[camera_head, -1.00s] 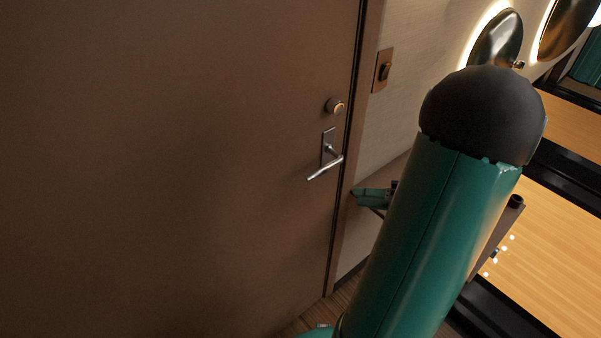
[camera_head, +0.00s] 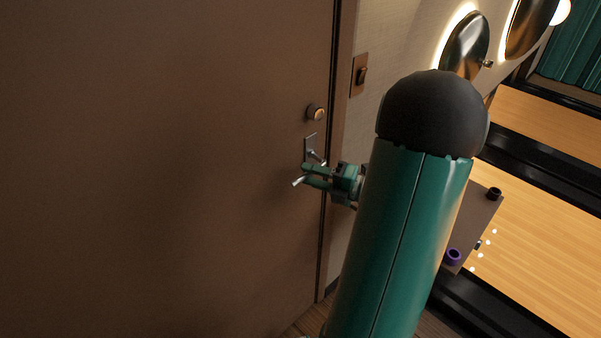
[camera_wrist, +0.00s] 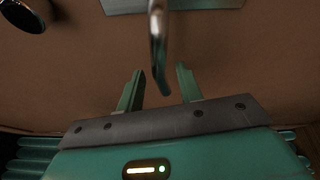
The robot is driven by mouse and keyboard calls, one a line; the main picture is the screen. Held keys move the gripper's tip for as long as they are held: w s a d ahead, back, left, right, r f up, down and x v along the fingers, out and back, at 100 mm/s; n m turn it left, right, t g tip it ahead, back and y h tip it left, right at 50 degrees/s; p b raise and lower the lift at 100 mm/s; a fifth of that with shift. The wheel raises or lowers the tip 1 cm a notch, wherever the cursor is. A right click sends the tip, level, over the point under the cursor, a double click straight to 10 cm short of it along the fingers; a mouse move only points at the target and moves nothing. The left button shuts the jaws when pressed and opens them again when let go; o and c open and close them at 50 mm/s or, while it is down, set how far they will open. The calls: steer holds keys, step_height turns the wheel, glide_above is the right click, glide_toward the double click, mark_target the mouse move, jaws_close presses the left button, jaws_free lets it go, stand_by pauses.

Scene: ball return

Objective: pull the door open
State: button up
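The brown door (camera_head: 170,150) fills the left of the head view and looks closed against its frame. Its silver lever handle (camera_head: 310,148) sits near the right edge, below a round lock (camera_head: 316,112). My gripper (camera_head: 304,175) is at the lever, partly covering it; the lever's tip shows past the fingers. In the wrist view, my gripper (camera_wrist: 160,80) has its two green fingers apart, with the end of the lever (camera_wrist: 158,45) reaching between them. A gap shows on both sides of the lever. The metal handle plate (camera_wrist: 200,4) is at the top.
A switch plate (camera_head: 359,75) is on the wall right of the door frame. Round lit wall discs (camera_head: 467,45) are further right. My arm blocks the middle right. Behind it are wooden lanes (camera_head: 545,215) and a brown surface with a purple ring (camera_head: 453,256).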

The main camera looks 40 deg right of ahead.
mark_target(285, 175)
steer(key=x, duration=0.3)
steer(key=shift+w+a, duration=0.1)
steer(key=shift+a, duration=0.05)
jaws_close()
steer(key=shift+f, duration=0.15)
steer(key=f+n+g, duration=0.1)
steer(key=f+n, duration=0.1)
steer(key=n, duration=0.1)
steer(key=shift+h, duration=0.3)
steer(key=shift+d+f+n+g+h, duration=0.25)
steer(key=shift+d+f+n+h, duration=0.25)
steer(key=shift+n, duration=0.35)
steer(key=shift+d+f+n+g+h, duration=0.2)
steer(key=shift+f+n+g+h, duration=0.1)
steer(key=shift+f+n, duration=0.45)
